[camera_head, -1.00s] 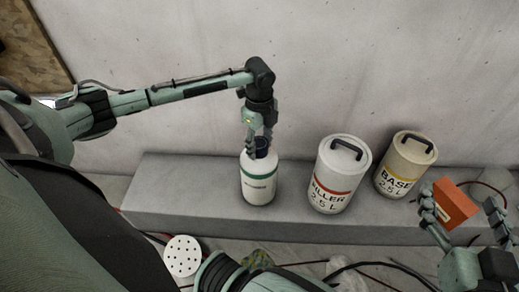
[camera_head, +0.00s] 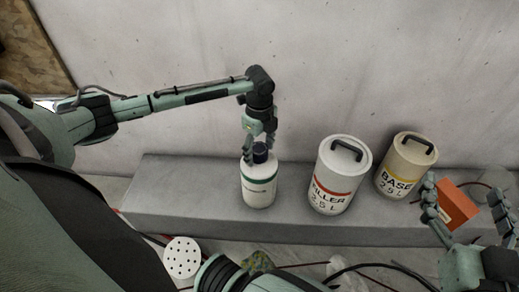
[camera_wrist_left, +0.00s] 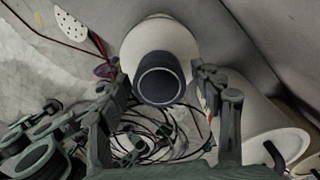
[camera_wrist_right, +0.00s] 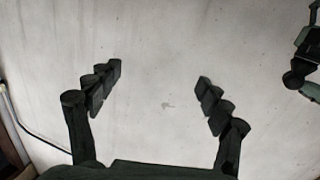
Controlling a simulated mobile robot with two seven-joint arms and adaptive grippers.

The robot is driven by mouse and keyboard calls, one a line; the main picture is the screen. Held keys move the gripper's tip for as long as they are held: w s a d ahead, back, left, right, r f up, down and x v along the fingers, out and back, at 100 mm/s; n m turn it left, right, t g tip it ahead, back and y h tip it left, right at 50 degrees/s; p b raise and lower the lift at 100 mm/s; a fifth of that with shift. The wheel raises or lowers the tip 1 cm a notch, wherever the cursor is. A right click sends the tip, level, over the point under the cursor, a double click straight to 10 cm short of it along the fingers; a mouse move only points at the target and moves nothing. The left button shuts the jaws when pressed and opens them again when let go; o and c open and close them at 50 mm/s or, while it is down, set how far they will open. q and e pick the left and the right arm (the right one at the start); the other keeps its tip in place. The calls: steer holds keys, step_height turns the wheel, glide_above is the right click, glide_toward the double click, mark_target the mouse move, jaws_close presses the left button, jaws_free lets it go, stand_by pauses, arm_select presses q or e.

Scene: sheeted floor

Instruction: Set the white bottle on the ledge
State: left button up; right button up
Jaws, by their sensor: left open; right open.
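The white bottle (camera_head: 258,186) has a green band and a dark cap (camera_head: 260,152). It stands upright on the grey ledge (camera_head: 165,205). My left gripper (camera_head: 260,147) is open just above it, with its fingers on either side of the cap. In the left wrist view the white bottle (camera_wrist_left: 150,32) and its dark cap (camera_wrist_left: 160,78) lie between the spread fingers, with gaps on both sides. My right gripper (camera_head: 468,212) is open and empty at the right; the right wrist view shows only bare wall between its fingers (camera_wrist_right: 158,85).
A white filler tub (camera_head: 333,180) and a beige base tub (camera_head: 404,168) stand on the ledge right of the bottle. An orange-red box (camera_head: 456,207) is by my right gripper. A perforated white disc (camera_head: 182,257) and cables lie on the floor. The wall rises behind.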

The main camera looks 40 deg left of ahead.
arm_select(q)
steer(key=shift+r, duration=0.1)
step_height(320, 180, up, 5)
steer(key=shift+r+p, duration=0.2)
steer(key=shift+p, duration=0.45)
step_height(320, 180, up, 6)
steer(key=p, duration=0.1)
steer(key=s+d+f+n+t+h, duration=0.2)
steer(key=d+n, duration=0.1)
steer(key=d, duration=0.7)
steer(key=s+d+f+n+t+h, duration=0.2)
steer(key=s+d+f+t, duration=0.1)
steer(key=d, duration=0.6)
steer(key=s+a+r+n+t+y, duration=0.2)
steer(key=s+a+r+n+t, duration=0.3)
steer(key=n, duration=0.6)
step_height(320, 180, up, 2)
steer(key=shift+r+t+y, duration=0.15)
steer(key=shift+t+y, duration=0.25)
arm_select(e)
steer(key=s+d+f+g+h, duration=0.3)
steer(key=d+f+g, duration=0.3)
steer(key=f, duration=0.4)
steer(key=shift+s+d+f+m+h, duration=0.2)
steer(key=shift+d+f+m+h, duration=0.2)
steer(key=shift+d, duration=0.35)
arm_select(q)
steer(key=shift+a, duration=0.1)
